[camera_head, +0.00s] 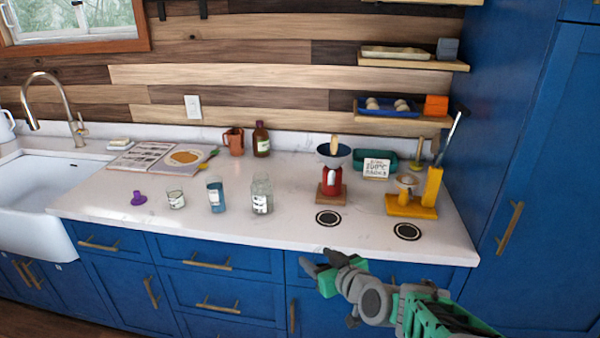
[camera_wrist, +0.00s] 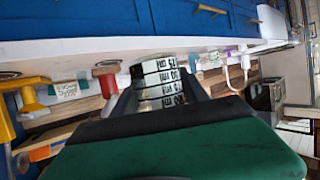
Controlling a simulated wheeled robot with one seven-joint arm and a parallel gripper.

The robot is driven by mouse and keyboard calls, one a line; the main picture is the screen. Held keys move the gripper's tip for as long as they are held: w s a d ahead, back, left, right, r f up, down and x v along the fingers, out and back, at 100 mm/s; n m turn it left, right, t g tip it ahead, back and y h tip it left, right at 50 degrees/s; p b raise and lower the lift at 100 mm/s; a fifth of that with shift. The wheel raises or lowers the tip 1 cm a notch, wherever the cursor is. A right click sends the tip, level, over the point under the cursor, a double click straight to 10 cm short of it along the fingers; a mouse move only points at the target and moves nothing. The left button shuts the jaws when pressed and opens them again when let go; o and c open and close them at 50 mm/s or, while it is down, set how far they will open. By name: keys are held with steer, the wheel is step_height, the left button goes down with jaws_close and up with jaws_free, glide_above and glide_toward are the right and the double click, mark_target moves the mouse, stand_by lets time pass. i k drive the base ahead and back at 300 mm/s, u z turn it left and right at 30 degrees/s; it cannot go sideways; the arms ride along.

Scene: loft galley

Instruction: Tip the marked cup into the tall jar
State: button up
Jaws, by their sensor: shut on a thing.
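My gripper (camera_head: 318,262) is in front of the counter's front edge, at the lower middle of the head view. In the wrist view, which is upside down, a pale cup with black ml markings (camera_wrist: 162,80) is between the two dark fingers, and my gripper is shut on it. I cannot make the cup out in the head view, nor tell what is in it. The tall clear jar (camera_head: 262,194), with a black-and-white label, stands upright on the counter, left of the gripper and farther back.
A blue-filled glass (camera_head: 215,196), a small labelled glass (camera_head: 176,200) and a purple item (camera_head: 138,198) stand left of the jar. A red grinder (camera_head: 331,178) and a yellow stand (camera_head: 412,205) are to the right. The counter front (camera_head: 285,232) near the jar is clear.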

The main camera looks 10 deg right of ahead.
mark_target(262, 202)
steer(key=z, duration=0.05)
steer(key=i, duration=0.6)
steer(key=u, duration=1.95)
